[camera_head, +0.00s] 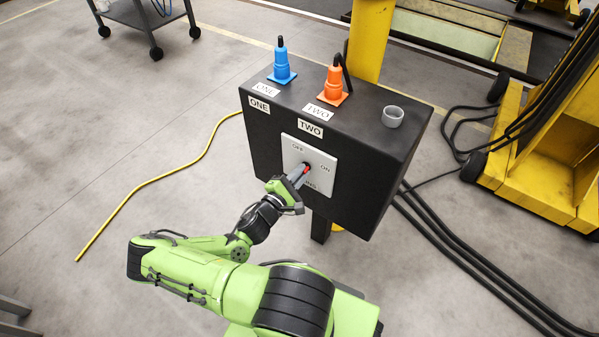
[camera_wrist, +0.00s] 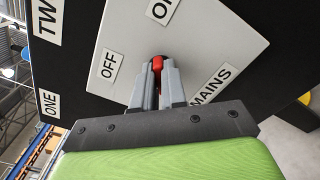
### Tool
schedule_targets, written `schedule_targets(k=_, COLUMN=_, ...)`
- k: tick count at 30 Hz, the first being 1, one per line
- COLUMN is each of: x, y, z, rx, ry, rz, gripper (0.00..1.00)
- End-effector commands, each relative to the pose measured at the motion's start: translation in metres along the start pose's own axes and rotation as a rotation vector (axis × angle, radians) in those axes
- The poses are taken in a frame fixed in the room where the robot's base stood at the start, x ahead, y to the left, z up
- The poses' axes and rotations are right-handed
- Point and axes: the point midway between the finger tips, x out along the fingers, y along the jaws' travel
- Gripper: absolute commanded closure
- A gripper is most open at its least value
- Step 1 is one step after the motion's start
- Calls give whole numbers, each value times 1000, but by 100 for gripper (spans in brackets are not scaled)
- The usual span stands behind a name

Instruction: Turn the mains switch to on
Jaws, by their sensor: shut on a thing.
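The mains switch is a red handle (camera_head: 306,169) on a pale grey square plate (camera_head: 317,157) on the front of a black control box (camera_head: 370,180). The plate carries OFF, ON and MAINS labels. My gripper (camera_head: 299,174) reaches the plate from the lower left and is shut on the red handle. In the wrist view the red handle (camera_wrist: 157,66) shows between the two grey fingers (camera_wrist: 158,85), and its tip lies between the OFF label (camera_wrist: 109,62) and the partly cut-off ON label (camera_wrist: 160,10). The fingers hide the handle's lower part, so its exact setting is hard to tell.
On the box top stand a blue plug (camera_head: 281,65) by ONE, an orange plug (camera_head: 334,84) by TWO, and a grey cup (camera_head: 392,116). A yellow post (camera_head: 371,38) rises behind. Black cables (camera_head: 440,235) and a yellow cable (camera_head: 165,183) lie on the floor.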

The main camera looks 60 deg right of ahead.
Motion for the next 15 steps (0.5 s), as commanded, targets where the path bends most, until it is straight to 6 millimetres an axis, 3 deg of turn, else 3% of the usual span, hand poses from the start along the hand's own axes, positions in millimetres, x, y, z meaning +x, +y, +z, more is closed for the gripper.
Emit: schedule_targets(k=15, x=0, y=-1, z=0, rx=165, ry=0, rz=-2, gripper=100)
